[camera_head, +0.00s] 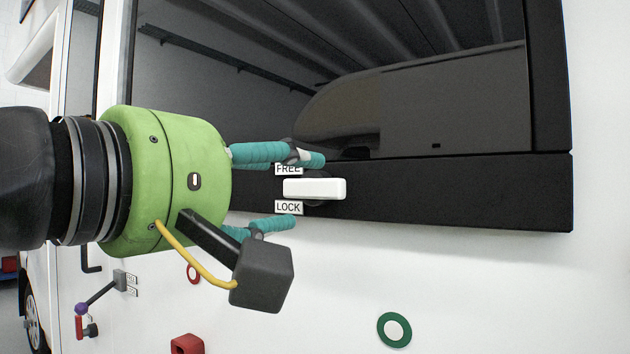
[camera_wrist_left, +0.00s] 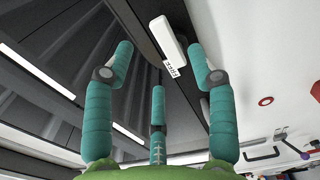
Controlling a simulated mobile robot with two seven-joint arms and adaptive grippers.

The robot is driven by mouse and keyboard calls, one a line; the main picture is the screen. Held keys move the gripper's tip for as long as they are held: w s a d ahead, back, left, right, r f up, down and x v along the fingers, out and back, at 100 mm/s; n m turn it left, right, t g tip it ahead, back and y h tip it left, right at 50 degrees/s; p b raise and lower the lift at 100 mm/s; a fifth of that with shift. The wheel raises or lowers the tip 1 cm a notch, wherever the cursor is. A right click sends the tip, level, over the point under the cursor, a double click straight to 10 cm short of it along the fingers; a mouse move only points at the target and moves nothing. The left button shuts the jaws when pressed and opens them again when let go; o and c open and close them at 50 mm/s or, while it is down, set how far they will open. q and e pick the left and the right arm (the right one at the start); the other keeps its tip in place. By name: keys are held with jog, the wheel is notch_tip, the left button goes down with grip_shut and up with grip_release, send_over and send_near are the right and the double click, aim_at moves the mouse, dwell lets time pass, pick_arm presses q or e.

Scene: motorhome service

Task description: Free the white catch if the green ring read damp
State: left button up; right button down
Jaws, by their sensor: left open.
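The white catch (camera_head: 315,189) is a short bar on the black window frame. It lies about level, between a FREE label above and a LOCK label below. My left gripper (camera_head: 304,191) is open, with teal fingers above and below the catch, in line with it. I cannot tell whether any finger touches it. In the left wrist view the catch (camera_wrist_left: 168,38) shows beyond and between the spread fingers. The green ring (camera_head: 381,331) is on the white wall below and to the right; its centre looks pale. My right gripper is out of view.
The dark window (camera_head: 440,105) fills the upper part above the catch. A red ring (camera_head: 193,281), a red block (camera_head: 187,344) and a lever with a purple knob (camera_head: 81,308) are lower left on the white wall. The wall right of the catch is clear.

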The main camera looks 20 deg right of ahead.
aim_at(319, 183)
pick_arm(q)
jog(key=p+x, duration=0.2)
jog(key=x, duration=0.3)
jog(key=shift+w+d, duration=0.1)
jog(key=shift+w, duration=0.05)
jog(key=shift+w+d+p, duration=0.3)
jog(key=shift+w+d, duration=0.1)
jog(key=shift+d, duration=0.2)
grip_shut()
